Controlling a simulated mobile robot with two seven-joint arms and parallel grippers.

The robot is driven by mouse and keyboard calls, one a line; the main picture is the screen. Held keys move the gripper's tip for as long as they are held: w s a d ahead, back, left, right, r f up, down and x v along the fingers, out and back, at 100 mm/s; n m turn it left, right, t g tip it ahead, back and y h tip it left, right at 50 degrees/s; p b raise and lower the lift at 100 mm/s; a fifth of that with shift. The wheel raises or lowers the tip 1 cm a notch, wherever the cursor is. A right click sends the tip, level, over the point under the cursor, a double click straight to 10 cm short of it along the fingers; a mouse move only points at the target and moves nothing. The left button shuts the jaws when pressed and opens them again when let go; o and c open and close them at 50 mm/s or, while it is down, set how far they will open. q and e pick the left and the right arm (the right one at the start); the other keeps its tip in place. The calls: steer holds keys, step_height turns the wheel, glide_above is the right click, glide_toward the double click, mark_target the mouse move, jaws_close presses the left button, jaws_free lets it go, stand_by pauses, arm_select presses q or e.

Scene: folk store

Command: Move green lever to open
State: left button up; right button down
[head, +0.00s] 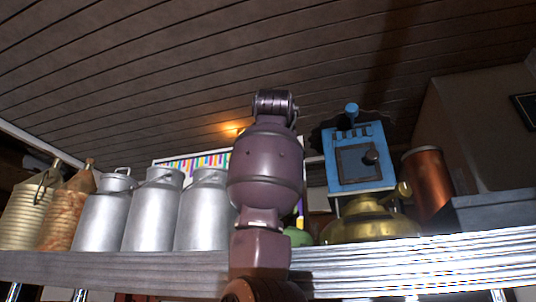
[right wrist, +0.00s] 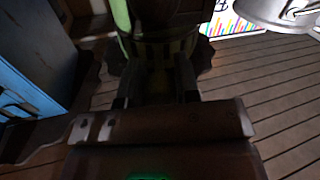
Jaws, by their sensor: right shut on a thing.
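A green object (right wrist: 158,45) with a dark, ribbed lower part stands in front of my right gripper (right wrist: 157,88) in the right wrist view. The gripper's dark fingers are shut on it, but shadow hides the exact contact. I cannot tell the lever from the rest of this green object. In the head view, a small part of the green object (head: 298,236) shows behind my raised arm, which hides most of it and the gripper. My left gripper is not in view.
A wooden shelf (head: 410,262) crosses the head view. Several metal milk cans (head: 152,212) and two old canisters (head: 68,205) stand left. A blue box with a knob (head: 362,160), a brass vessel (head: 370,229) and a copper cylinder (head: 428,182) stand right. The space beneath the plank ceiling is open.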

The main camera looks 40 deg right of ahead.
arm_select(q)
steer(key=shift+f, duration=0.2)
arm_select(e)
steer(key=shift+s+d+t+y, duration=0.15)
steer(key=shift+t+y, duration=0.15)
steer(key=shift+y, duration=0.1)
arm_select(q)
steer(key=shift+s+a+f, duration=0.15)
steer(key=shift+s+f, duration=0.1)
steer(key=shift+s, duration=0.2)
arm_select(e)
steer(key=c, duration=0.8)
jaws_free()
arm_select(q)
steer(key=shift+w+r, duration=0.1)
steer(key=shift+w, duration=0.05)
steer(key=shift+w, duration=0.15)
arm_select(e)
steer(key=shift+s, duration=0.25)
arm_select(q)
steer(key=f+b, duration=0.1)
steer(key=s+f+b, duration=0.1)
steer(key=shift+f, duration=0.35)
arm_select(e)
steer(key=v, duration=1)
steer(key=shift+s+a, duration=0.1)
steer(key=shift+a, duration=0.15)
